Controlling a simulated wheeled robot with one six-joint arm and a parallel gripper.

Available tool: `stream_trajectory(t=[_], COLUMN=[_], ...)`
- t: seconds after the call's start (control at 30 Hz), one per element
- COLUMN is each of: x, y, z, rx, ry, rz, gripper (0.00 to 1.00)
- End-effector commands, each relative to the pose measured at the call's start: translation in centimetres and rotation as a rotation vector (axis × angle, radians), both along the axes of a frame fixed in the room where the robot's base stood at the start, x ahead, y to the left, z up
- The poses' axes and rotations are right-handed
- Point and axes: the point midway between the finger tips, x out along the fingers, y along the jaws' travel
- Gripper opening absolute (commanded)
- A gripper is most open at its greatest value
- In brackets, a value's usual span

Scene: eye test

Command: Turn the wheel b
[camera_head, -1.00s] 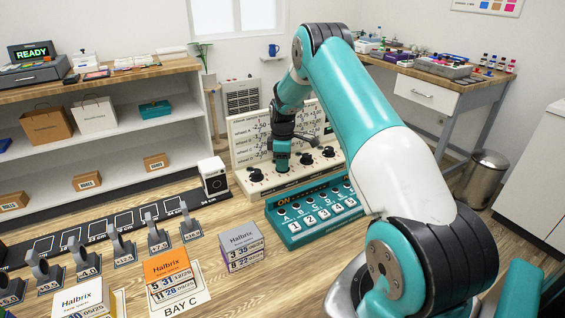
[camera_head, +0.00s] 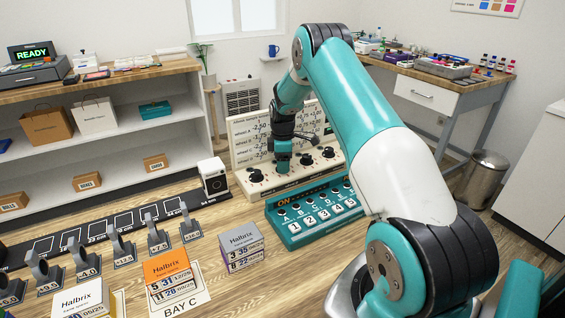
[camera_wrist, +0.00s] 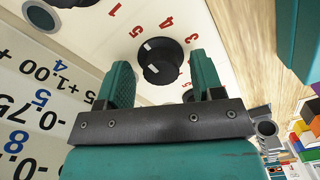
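A cream panel (camera_head: 290,178) with a row of black knob-like wheels stands on the table, below a board (camera_head: 244,132) listing wheel rows. My gripper (camera_head: 282,164) points down over the second wheel from the left. In the wrist view my gripper (camera_wrist: 160,62) is open, one teal finger on each side of a black wheel (camera_wrist: 161,60) with a white mark. Gaps show between the wheel and both fingers. Red numbers ring the wheel. I cannot read a letter at this wheel, so I cannot tell whether it is wheel b.
Other wheels (camera_head: 306,159) stand close by on the same panel. A teal box (camera_head: 312,215) with numbered keys lies in front. A white device (camera_head: 214,178) stands left of the panel. Small Halbrix boxes (camera_head: 241,246) are nearer on the table.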

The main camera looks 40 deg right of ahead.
Motion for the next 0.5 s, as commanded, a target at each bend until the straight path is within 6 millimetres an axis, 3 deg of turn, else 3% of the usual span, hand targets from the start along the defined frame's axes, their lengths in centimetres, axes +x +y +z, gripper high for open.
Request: stream_trajectory(t=[0.27,0.5], x=[0.0,0.2], y=[0.0,-0.1], z=[0.4,4.8], rx=[0.0,-0.003], ry=[0.0,-0.004], rz=[0.0,-0.001], gripper=[0.61,0.61])
